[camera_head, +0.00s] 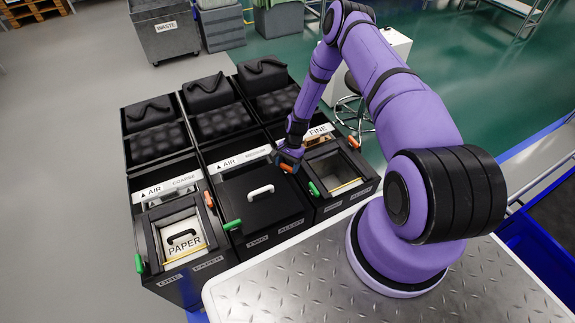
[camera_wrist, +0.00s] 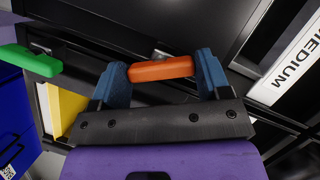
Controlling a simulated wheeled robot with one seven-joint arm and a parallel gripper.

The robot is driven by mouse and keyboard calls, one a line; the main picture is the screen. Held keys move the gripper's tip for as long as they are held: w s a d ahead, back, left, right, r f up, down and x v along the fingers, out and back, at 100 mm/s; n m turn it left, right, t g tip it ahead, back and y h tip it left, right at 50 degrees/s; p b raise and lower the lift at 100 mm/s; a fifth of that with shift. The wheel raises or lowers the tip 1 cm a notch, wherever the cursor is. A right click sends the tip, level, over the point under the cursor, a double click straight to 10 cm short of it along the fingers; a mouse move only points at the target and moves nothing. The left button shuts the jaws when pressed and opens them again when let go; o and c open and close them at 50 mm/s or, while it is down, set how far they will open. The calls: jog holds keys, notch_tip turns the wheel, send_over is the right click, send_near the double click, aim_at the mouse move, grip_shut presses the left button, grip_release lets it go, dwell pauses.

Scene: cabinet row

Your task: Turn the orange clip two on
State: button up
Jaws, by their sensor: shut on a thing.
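The middle cabinet (camera_head: 240,203), labelled two and alloy, has a closed black lid with a white handle (camera_head: 261,190). Its orange clip (camera_head: 287,168) shows at the upper right of the lid, partly hidden by my gripper (camera_head: 289,158). In the wrist view the orange clip (camera_wrist: 161,69) lies crosswise between the two blue fingers of my gripper (camera_wrist: 160,76). The gripper is shut on it, a finger at each end. The middle cabinet's green clip (camera_head: 232,225) is at its left front side. A green clip also shows in the wrist view (camera_wrist: 30,60).
The left cabinet (camera_head: 190,262) has an open-framed top over a paper label, with its own orange clip (camera_head: 208,199) and green clip (camera_head: 138,263). The right cabinet (camera_head: 345,200) has an orange clip (camera_head: 353,142) and green clip (camera_head: 314,189). A metal plate (camera_head: 300,275) lies in front.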

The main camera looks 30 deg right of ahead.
jog(key=n, duration=0.2)
jog(key=n+g+h, duration=0.1)
jog(key=n, duration=0.2)
jog(key=shift+w+n+g+h, duration=0.15)
jog(key=shift+n+g+h, duration=0.15)
jog(key=n+h, duration=0.1)
jog(key=n, duration=0.2)
jog(key=n+h, duration=0.1)
jog(key=n, duration=0.1)
jog(key=shift+a+n+g, duration=0.1)
jog(key=shift+n+g, duration=0.2)
jog(key=shift+n, duration=0.1)
jog(key=o, duration=0.9)
jog(key=v, duration=1)
jog(key=shift+w+a+r, duration=0.15)
jog(key=shift+w+r, duration=0.05)
jog(key=shift+r, duration=0.15)
jog(key=shift+r, duration=0.1)
